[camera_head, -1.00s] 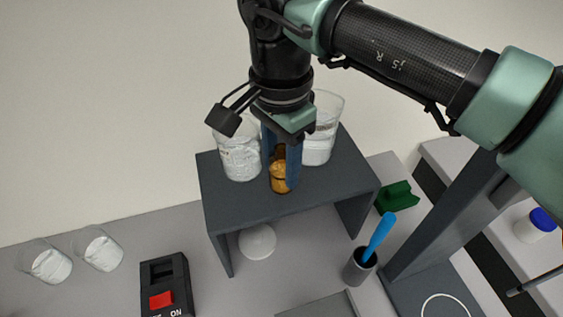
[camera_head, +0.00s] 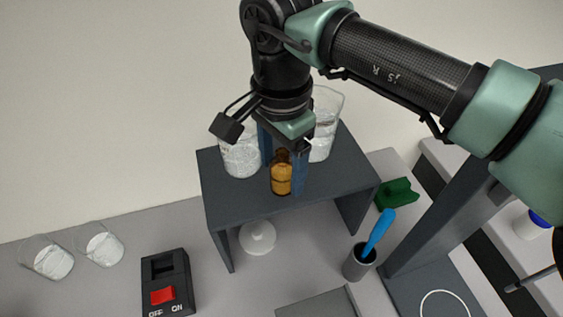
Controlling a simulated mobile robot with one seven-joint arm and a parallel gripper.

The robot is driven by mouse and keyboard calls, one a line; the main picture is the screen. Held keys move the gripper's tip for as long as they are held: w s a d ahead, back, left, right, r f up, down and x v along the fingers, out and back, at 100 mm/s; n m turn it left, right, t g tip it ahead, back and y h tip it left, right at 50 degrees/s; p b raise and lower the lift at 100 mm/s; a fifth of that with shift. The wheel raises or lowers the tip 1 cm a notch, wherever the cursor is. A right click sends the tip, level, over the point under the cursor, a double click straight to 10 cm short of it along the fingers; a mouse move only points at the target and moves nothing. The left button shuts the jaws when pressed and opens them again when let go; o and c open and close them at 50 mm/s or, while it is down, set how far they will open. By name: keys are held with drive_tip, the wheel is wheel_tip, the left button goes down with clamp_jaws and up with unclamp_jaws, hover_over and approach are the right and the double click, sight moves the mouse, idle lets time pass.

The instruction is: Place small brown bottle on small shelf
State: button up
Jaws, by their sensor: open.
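The small brown bottle (camera_head: 281,180) stands upright on top of the small dark grey shelf (camera_head: 235,204), near its front edge and between two glass beakers. My gripper (camera_head: 283,178) points down from above, with its blue fingers on either side of the bottle. The fingers are open, with a visible gap beside the bottle. The bottle's upper part is partly hidden by my gripper.
A beaker (camera_head: 240,160) stands left of my gripper and another beaker (camera_head: 324,125) stands behind it on the right, both on the shelf. A red-switch box (camera_head: 167,283), a grey cup with a blue-handled tool (camera_head: 360,262) and a green block (camera_head: 397,194) are on the table.

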wheel_tip(320, 180, up, 12)
drive_tip(key=b, duration=0.2)
drive_tip(key=shift+s, duration=0.1)
idle(0.3)
